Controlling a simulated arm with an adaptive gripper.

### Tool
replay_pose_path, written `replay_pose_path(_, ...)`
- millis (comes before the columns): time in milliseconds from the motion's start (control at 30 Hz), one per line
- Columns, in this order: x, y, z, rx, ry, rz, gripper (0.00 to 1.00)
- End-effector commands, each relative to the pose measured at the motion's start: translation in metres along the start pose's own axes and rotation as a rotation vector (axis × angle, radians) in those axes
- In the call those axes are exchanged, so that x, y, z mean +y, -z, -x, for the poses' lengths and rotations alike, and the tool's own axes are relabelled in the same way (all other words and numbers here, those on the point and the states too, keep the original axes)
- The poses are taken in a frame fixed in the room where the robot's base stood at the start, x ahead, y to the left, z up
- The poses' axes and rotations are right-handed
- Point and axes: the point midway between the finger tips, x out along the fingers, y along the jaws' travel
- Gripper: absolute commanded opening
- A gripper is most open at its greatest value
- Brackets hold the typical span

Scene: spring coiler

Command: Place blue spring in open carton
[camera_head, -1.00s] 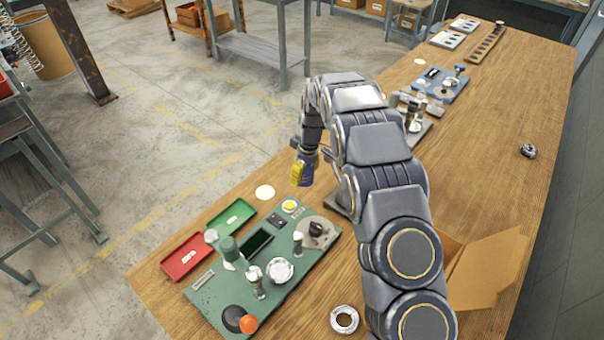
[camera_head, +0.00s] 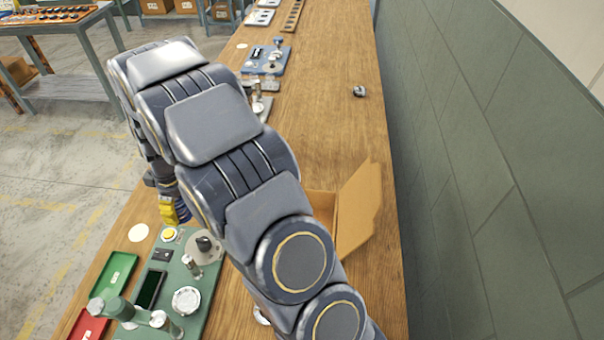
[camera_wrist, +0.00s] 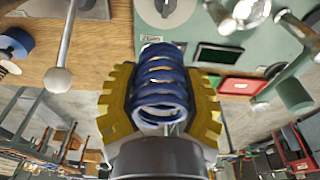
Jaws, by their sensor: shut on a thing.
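The blue spring (camera_wrist: 162,82) sits between the yellow fingers of my gripper (camera_wrist: 160,100) in the wrist view, and the gripper is shut on it. In the head view my gripper (camera_head: 170,208) shows as a yellow patch left of my arm, near the far end of the green coiler panel. A sliver of blue shows beside it there. The open carton (camera_head: 355,215) stands on the bench to the right of my arm, with a flap raised. My arm hides much of the carton. The gripper and spring are apart from it.
The green coiler panel (camera_head: 207,290) has knobs, posts and a dark screen. A green tray (camera_head: 112,275) and a red tray (camera_head: 88,325) lie left of it. A blue fixture (camera_head: 268,62) stands farther back. The bench (camera_head: 335,120) is mostly clear beyond the carton, beside a wall (camera_head: 480,130).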

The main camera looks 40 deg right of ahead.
Motion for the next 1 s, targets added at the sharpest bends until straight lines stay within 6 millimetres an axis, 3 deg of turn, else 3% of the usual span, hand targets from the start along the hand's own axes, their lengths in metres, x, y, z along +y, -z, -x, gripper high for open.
replay_pose_path(233, 0.002, 0.005, 0.046, 0.005, -0.005, -0.007, 0.16)
replay_pose_path(367, 0.013, -0.02, 0.045, 0.005, -0.009, -0.118, 0.16)
replay_pose_path(567, 0.032, -0.068, 0.052, 0.009, -0.028, -0.34, 0.16)
replay_pose_path(800, 0.051, -0.156, 0.062, 0.008, -0.079, -0.731, 0.16)
replay_pose_path(1000, 0.054, -0.211, 0.068, 0.004, -0.121, -0.975, 0.16)
